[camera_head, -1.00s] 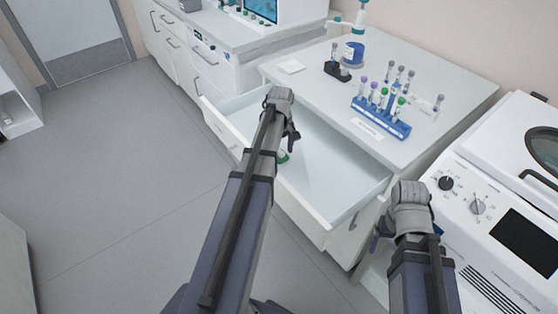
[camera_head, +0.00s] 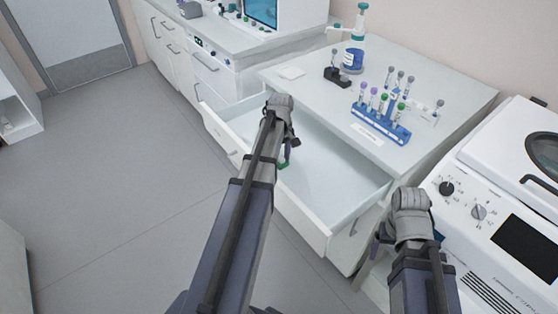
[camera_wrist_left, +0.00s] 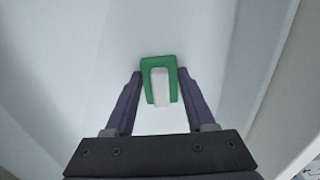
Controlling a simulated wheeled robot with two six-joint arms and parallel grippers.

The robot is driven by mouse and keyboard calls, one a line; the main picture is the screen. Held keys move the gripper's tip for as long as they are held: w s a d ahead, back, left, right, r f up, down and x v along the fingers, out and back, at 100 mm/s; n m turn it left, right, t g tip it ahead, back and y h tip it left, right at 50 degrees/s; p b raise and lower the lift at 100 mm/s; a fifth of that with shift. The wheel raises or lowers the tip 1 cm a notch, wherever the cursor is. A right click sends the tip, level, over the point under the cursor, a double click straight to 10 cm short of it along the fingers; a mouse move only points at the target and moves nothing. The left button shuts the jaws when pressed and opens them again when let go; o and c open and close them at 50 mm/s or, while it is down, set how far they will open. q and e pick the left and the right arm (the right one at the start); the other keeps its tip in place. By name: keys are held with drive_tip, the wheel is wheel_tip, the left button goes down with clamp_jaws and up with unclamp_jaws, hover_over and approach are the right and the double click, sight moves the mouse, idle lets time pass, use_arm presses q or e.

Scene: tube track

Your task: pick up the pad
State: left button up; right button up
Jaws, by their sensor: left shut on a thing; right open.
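The pad is a small green piece with a white block on it (camera_wrist_left: 173,90), seen in the left wrist view between my left gripper's fingers (camera_wrist_left: 159,78). My left gripper is shut on the pad, with a finger against each side. In the head view, the pad's green edge (camera_head: 283,164) shows just below my left gripper (camera_head: 288,152), over the open drawer (camera_head: 335,172); my arm hides part of it. I cannot tell how far the pad is above the drawer floor. My right gripper (camera_head: 379,243) is open and empty, by the drawer's front right corner and mostly hidden by its own wrist.
The drawer's walls surround my left gripper, and its floor looks otherwise empty. On the counter (camera_head: 310,88) above stand a blue tube rack (camera_head: 380,125) with several tubes, a black holder (camera_head: 337,76) and a blue-labelled bottle (camera_head: 353,57). A white machine (camera_head: 500,215) stands at the right.

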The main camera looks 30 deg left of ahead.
use_arm(q)
drive_tip(key=shift+c, duration=0.4)
drive_tip(key=shift+r, duration=0.1)
wheel_tip(320, 180, up, 17)
drive_tip(key=p, duration=1.7)
use_arm(e)
wheel_tip(320, 180, up, 17)
use_arm(q)
drive_tip(key=b, duration=0.7)
hover_over(281, 157)
wheel_tip(281, 157, down, 7)
drive_tip(key=shift+f, duration=0.2)
drive_tip(key=shift+r, duration=0.1)
use_arm(e)
wheel_tip(281, 157, down, 7)
use_arm(q)
drive_tip(key=shift+s, duration=0.1)
use_arm(e)
drive_tip(key=shift+c, duration=0.2)
